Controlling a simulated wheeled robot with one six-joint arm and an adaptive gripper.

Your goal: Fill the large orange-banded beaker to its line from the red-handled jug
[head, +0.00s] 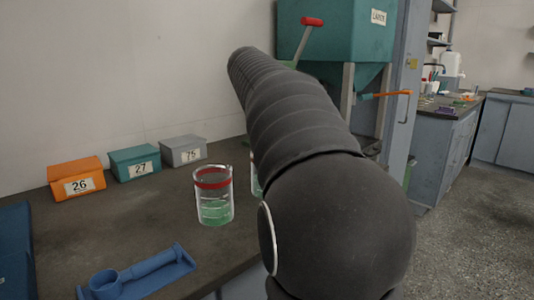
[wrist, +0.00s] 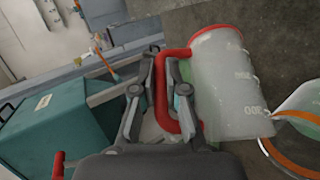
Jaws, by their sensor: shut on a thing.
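The jug (wrist: 228,85) is in the wrist view, translucent and graduated, with a red ring at its upper end in the picture. My gripper (wrist: 161,72) is shut on its red handle (wrist: 188,118). The jug's lower end in the picture, by the highest marking, is close to the orange-banded beaker (wrist: 292,158). That beaker is cut off at the right edge; green shows in it. I cannot tell its liquid level or whether liquid is flowing. In the head view my arm hides gripper and jug; a sliver of a glass vessel (head: 255,182) shows beside the arm.
A red-banded beaker (head: 213,203) with green liquid stands on the dark bench, left of my arm. Boxes 26 (head: 77,184), 27 (head: 135,165) and 75 (head: 183,153) line the wall. A blue holder (head: 140,275) lies in front. A teal hopper (head: 330,45) stands behind.

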